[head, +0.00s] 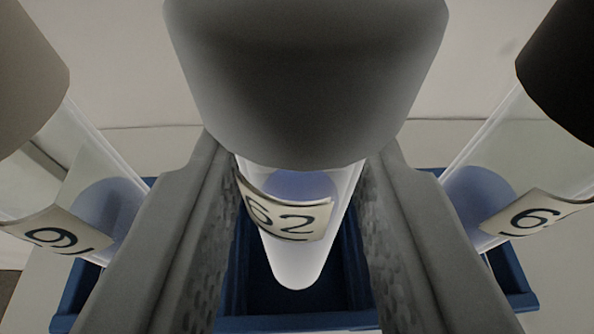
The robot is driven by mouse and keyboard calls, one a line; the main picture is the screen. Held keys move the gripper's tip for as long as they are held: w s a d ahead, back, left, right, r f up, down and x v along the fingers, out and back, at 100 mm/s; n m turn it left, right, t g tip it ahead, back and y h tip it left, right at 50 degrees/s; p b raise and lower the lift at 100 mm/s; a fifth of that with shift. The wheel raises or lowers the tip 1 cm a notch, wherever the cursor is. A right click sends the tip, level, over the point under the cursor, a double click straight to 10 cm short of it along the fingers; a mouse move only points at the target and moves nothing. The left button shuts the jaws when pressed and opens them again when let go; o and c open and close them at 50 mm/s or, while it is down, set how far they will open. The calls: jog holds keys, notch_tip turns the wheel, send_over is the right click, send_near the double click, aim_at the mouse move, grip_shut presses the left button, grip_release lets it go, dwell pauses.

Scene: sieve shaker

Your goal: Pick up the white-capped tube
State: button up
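A clear tube (295,262) stands in the middle of the head view, with a pale label reading 62 and bluish contents. Its large cap (305,80) shows as shaded grey, close to the camera; I cannot tell for sure that it is white. My gripper (299,180) has one grey finger on each side of this tube, below the cap. The textured inner pads lie very near the tube wall. Whether they press on it cannot be told. The cap hides the upper tube and part of the fingers.
A tube with a grey-beige cap (28,85) stands at the left, close to my left finger. A tube with a black cap (565,70) stands at the right, close to my right finger. A dark blue rack (300,322) lies below, on a pale surface.

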jog(key=shift+r, duration=0.2)
jog(key=v, duration=1.2)
